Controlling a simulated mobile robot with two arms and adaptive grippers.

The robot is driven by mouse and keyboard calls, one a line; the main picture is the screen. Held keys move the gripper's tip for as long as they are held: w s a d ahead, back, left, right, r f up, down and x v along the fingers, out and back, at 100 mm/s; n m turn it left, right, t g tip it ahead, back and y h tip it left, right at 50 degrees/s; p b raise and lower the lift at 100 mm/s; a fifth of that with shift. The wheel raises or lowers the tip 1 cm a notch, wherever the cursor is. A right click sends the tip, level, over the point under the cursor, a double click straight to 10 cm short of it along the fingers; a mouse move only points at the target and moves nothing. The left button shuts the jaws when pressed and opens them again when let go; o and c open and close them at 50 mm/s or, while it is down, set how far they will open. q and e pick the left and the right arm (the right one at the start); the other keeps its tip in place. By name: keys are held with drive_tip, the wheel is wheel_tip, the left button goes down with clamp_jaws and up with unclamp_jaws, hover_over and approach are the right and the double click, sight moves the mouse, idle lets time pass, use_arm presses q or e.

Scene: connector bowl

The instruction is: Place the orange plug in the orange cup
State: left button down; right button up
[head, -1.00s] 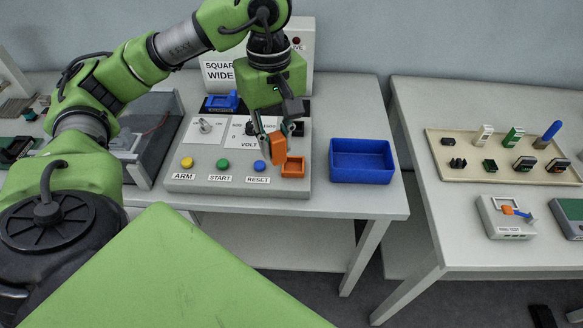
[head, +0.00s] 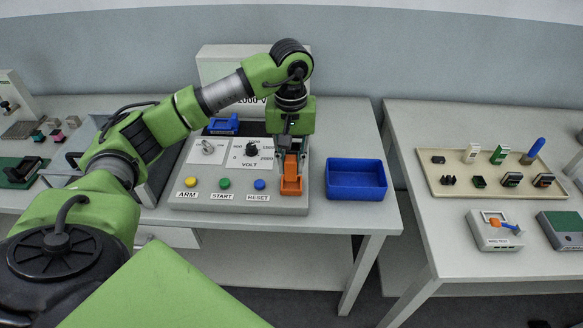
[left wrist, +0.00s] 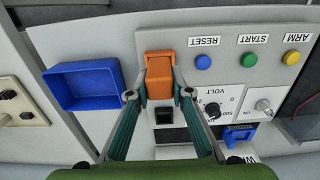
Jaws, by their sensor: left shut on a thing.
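The orange plug (head: 291,166) is held upright in my left gripper (head: 291,150), which is shut on it. The plug lines up with the orange cup (head: 291,187) at the front right corner of the grey panel. In the left wrist view the plug (left wrist: 159,76) sits between the fingertips of my left gripper (left wrist: 159,94) and overlaps the cup (left wrist: 157,38). I cannot tell how far the plug's lower end is inside the cup. My right gripper is not in view.
The grey panel (head: 240,201) has yellow, green and blue buttons left of the cup. A blue bin (head: 357,192) stands just to the right. A second table (head: 445,215) with a tray (head: 440,187) of connectors is farther right.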

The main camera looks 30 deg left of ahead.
use_arm(q)
drive_tip(key=shift+w+a+f, duration=0.25)
drive_tip(key=shift+w+f, duration=0.2)
drive_tip(key=shift+f, duration=0.15)
drive_tip(key=shift+w+a+f, duration=0.25)
drive_tip(key=shift+w+f, duration=0.2)
drive_tip(key=shift+f, duration=0.1)
drive_tip(key=shift+w+a+f+p, duration=0.1)
drive_tip(key=shift+a+f+p, duration=0.05)
drive_tip(key=shift+f+p, duration=1)
drive_tip(key=shift+f, duration=0.55)
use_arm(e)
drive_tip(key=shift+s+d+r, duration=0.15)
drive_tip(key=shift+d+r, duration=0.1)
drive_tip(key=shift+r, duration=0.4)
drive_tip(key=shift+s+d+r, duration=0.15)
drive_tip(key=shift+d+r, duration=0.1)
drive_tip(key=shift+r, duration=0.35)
use_arm(q)
drive_tip(key=shift+f, duration=0.1)
drive_tip(key=shift+f, duration=0.15)
drive_tip(key=c, duration=1.8)
unclamp_jaws()
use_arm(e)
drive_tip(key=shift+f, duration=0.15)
